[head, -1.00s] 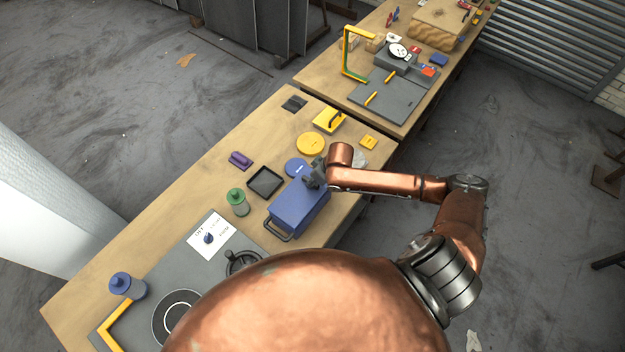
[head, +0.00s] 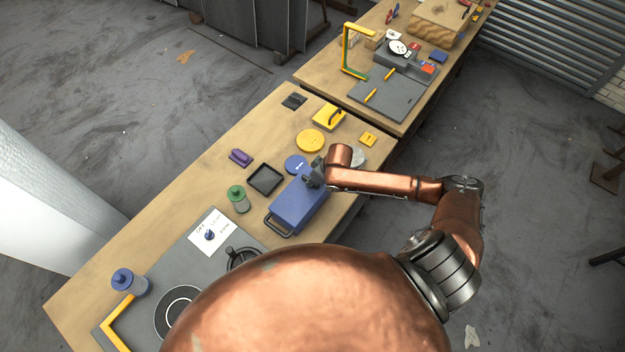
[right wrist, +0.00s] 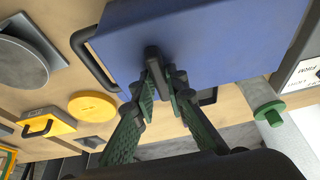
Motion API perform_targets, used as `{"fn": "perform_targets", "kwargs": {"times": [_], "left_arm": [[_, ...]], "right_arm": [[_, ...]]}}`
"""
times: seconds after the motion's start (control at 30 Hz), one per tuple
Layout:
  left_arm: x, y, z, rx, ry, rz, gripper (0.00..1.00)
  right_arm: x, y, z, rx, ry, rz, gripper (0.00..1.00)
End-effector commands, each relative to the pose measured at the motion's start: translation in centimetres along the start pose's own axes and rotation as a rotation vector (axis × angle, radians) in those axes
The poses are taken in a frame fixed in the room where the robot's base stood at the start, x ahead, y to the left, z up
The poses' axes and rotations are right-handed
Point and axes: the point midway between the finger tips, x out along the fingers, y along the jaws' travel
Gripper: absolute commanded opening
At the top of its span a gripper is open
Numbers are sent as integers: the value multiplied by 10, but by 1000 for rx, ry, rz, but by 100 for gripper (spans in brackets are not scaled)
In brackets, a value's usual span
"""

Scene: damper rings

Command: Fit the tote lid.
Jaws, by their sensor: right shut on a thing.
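The blue tote (head: 299,207) stands on the near bench in the head view, with a dark bar handle (head: 277,227) at its near end. Its top is covered by a flat blue lid, which fills the upper middle of the right wrist view (right wrist: 215,45). I cannot tell whether the lid sits fully down. My right gripper (head: 316,175) is at the far end of the blue top. In the right wrist view my right gripper (right wrist: 157,78) is shut on the dark upright knob (right wrist: 152,58) of the lid. My left gripper is not in view.
A black tray (head: 265,179), a green-topped canister (head: 238,198) and a blue disc (head: 296,164) lie close to the tote. A yellow disc (head: 310,140) and a yellow handled block (head: 328,117) are farther back. The bench's left side has bare room.

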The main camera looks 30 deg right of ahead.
Motion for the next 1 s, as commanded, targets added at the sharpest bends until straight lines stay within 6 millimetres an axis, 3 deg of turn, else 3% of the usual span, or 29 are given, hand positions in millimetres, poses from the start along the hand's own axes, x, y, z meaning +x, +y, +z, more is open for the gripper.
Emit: {"fn": "perform_targets", "kwargs": {"times": [0.37, 0.4, 0.67, 1.0], "left_arm": [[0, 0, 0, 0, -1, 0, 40], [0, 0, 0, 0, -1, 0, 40], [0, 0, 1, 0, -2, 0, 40], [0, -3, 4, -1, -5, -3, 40]], "right_arm": [[3, 0, 1, 0, 1, 0, 0], [3, 0, 1, 0, 1, 0, 15], [3, 0, 1, 0, 0, 0, 33], [-1, 0, 1, 0, 0, 0, 33]]}}
